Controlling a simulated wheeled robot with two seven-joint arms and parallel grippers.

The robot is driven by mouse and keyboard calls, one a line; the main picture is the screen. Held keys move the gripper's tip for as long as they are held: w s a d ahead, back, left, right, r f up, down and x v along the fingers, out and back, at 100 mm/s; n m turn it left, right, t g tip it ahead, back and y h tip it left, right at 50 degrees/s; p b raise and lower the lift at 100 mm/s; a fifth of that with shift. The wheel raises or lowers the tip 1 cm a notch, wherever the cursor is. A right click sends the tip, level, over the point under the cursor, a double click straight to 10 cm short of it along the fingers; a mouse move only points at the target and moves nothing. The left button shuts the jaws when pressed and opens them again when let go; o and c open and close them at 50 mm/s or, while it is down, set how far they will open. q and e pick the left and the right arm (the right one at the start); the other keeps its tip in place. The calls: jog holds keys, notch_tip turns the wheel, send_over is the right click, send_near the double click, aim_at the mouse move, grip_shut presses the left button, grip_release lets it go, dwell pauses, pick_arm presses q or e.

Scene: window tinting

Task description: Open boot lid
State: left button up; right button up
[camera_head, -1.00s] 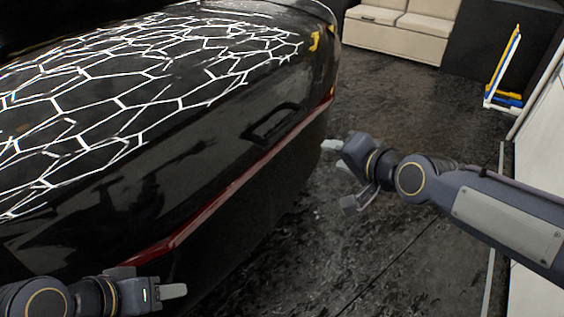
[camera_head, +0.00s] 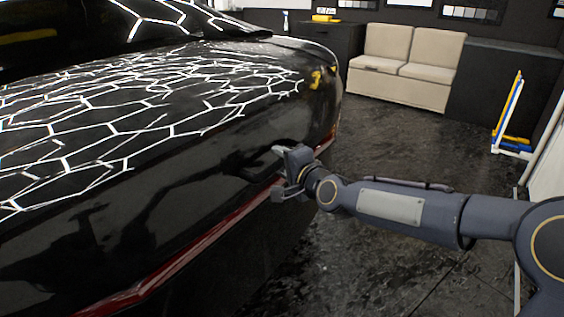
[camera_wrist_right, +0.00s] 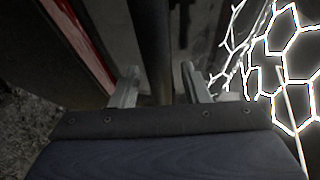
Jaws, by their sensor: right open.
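The boot lid (camera_head: 110,180) is the glossy black rear of a car, shut, with white hexagon reflections on top. A red light strip (camera_head: 215,232) runs along its lower rear edge. My right gripper (camera_head: 279,172) is open at the rear face, covering the area of the recessed handle. In the right wrist view, a dark bar (camera_wrist_right: 150,35) runs between the open fingers of the right gripper (camera_wrist_right: 160,85). The red strip (camera_wrist_right: 85,35) is left and the hexagon reflections (camera_wrist_right: 290,60) are right. I cannot tell whether the fingers touch anything. My left gripper is out of view.
A beige sofa (camera_head: 405,75) and dark cabinets (camera_head: 505,85) stand at the back. A yellow, blue and white stand (camera_head: 508,120) is at the right. The dark floor (camera_head: 400,150) between car and sofa is clear.

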grip_shut()
dwell(0.3)
